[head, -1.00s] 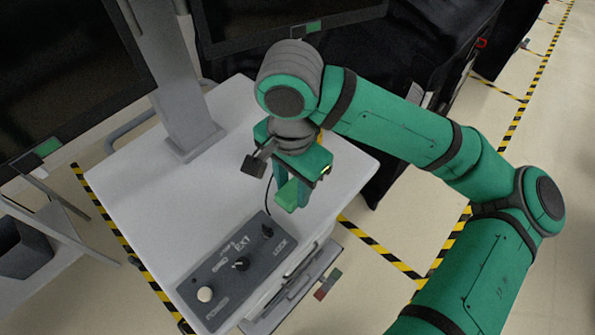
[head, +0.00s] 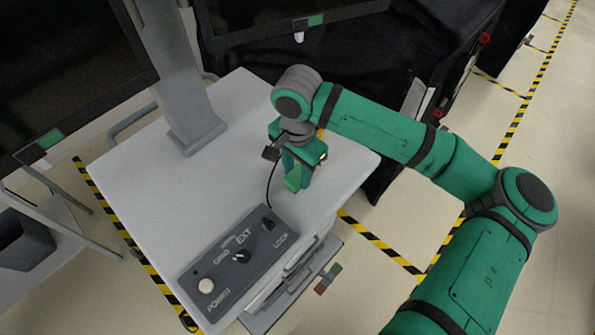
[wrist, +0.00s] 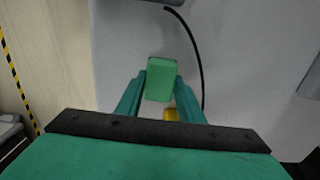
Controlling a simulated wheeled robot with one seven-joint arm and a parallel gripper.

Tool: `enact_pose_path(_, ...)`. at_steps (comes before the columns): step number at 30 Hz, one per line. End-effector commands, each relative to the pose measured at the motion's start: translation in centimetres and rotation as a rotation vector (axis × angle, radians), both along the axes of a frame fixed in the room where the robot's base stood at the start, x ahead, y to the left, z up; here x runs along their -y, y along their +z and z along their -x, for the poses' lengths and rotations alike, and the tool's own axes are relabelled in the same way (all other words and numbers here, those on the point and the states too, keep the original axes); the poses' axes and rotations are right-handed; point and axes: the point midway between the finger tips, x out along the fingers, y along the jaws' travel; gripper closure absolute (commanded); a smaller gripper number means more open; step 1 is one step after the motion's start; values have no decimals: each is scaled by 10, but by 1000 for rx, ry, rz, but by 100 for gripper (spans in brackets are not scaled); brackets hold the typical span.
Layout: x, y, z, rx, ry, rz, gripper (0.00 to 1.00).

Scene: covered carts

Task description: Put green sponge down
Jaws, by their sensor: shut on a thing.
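The green sponge (head: 293,181) is a small light green block between the fingers of my gripper (head: 297,178), over the white cart top (head: 160,200). In the wrist view the sponge (wrist: 161,79) shows between the two teal fingertips of my gripper (wrist: 160,88), which are shut on it. The cart top (wrist: 240,45) lies beneath it. I cannot tell whether the sponge touches the surface. A small yellow thing (wrist: 170,114) shows below the sponge in the wrist view; what it is I cannot tell.
A dark control box (head: 235,262) with knobs sits at the cart's front edge, with a black cable (head: 270,190) running from it near my gripper. A grey monitor post (head: 180,90) stands at the back. The cart top's left and middle are clear.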

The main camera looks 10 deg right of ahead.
Motion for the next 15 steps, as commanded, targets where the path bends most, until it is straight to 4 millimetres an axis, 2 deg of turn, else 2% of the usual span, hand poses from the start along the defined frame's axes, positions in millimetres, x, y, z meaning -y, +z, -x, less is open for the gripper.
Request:
enact_pose_path(10, 0, -3, 0, 0, 0, -1, 88)
enact_pose_path(11, 0, -3, 0, 1, 0, -1, 61)
enact_pose_path(12, 0, -2, 0, 0, 0, 0, 52)
enact_pose_path(13, 0, -2, 0, 1, 0, -1, 47)
enact_pose_path(15, 0, -2, 0, 0, 0, 0, 47)
